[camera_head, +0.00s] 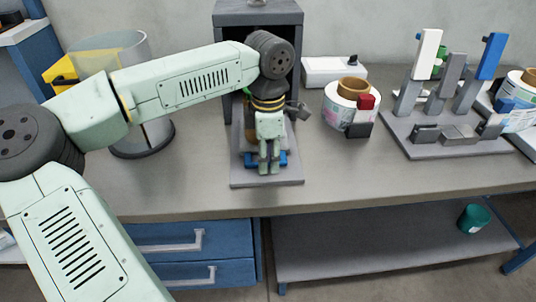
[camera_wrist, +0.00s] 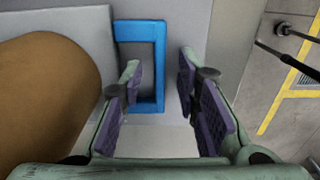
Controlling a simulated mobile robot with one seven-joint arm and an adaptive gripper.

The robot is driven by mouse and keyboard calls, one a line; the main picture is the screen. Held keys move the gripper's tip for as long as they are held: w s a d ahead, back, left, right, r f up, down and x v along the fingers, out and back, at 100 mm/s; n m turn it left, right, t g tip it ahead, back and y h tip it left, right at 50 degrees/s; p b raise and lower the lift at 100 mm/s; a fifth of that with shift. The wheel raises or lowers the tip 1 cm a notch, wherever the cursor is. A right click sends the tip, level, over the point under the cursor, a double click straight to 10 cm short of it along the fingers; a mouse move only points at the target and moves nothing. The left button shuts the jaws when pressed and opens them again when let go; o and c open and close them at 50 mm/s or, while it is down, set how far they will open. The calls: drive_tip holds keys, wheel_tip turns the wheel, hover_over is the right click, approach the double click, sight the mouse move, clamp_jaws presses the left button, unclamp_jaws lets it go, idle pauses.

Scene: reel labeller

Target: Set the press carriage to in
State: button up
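The press is a dark grey box-shaped housing (camera_head: 230,70) at the back middle of the bench, with a grey base plate (camera_head: 285,182) reaching toward the front edge. A blue rectangular handle (camera_head: 281,158) shows low over the plate, partly hidden by my gripper. In the wrist view the handle (camera_wrist: 138,31) is an open blue frame on a grey part. My gripper (camera_head: 268,170) points down over it; in the wrist view the gripper (camera_wrist: 158,66) is open, its fingertips on either side of the frame's right bar. Contact cannot be told. The carriage is mostly hidden behind my arm.
A large brown round thing (camera_wrist: 45,95) sits close at left in the wrist view. Right of the press are a labelled reel (camera_head: 340,113), a white box (camera_head: 322,70) and a rack (camera_head: 425,148) with upright levers. A clear cylinder (camera_head: 155,135) stands left.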

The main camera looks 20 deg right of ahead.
clamp_jaws()
idle(0.8)
